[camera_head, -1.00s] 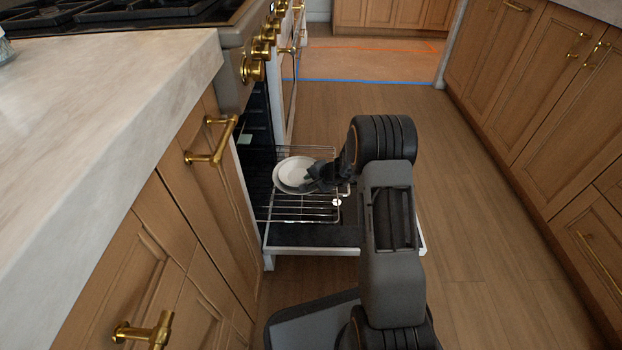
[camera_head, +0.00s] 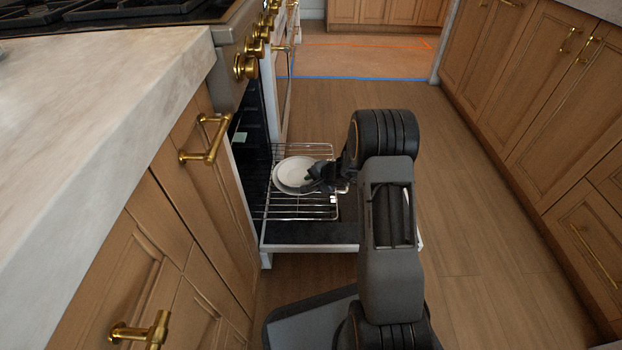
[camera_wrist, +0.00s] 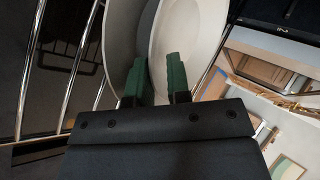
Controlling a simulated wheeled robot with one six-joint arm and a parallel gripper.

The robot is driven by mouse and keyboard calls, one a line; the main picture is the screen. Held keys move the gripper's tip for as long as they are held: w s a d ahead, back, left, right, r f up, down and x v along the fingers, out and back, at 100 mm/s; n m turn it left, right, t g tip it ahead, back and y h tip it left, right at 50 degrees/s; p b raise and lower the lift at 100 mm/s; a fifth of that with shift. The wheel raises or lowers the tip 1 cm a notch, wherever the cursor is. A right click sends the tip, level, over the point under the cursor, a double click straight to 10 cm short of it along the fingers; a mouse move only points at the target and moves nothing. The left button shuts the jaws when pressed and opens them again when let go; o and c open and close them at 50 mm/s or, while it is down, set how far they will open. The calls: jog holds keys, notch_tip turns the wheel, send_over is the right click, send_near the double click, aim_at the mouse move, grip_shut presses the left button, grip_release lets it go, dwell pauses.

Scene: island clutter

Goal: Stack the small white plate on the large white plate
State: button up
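The small white plate (camera_head: 294,171) lies over the large white plate (camera_head: 280,186) on the pulled-out wire rack. The large plate's rim shows below and to the left of it. My gripper (camera_head: 316,175) is at the right edge of the plates. In the wrist view, the green fingertips (camera_wrist: 157,78) stand apart, with the edge of the small plate (camera_wrist: 186,35) running between them and the large plate (camera_wrist: 122,40) to the left. I see a gap between the fingers, and I cannot tell if either touches a plate.
A marble counter (camera_head: 95,120) with an edge juts out at left. The wooden floor (camera_head: 470,200) is clear to the right, up to the right cabinets (camera_head: 540,90).

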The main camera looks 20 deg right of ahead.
jog(key=shift+s+d+f, duration=0.1)
jog(key=shift+s+d, duration=0.55)
jog(key=shift+s, duration=0.35)
jog(key=shift+s+d+f, duration=0.1)
jog(key=shift+s+d, duration=0.55)
jog(key=shift+s, duration=0.3)
dwell(0.4)
jog(key=shift+c, duration=0.5)
jog(key=o, duration=0.5)
jog(key=shift+s, duration=0.1)
jog(key=shift+o, duration=0.2)
jog(key=p+v, duration=0.5)
jog(key=v, duration=0.9)
jog(key=shift+w+r, duration=0.3)
jog(key=shift+r, duration=0.05)
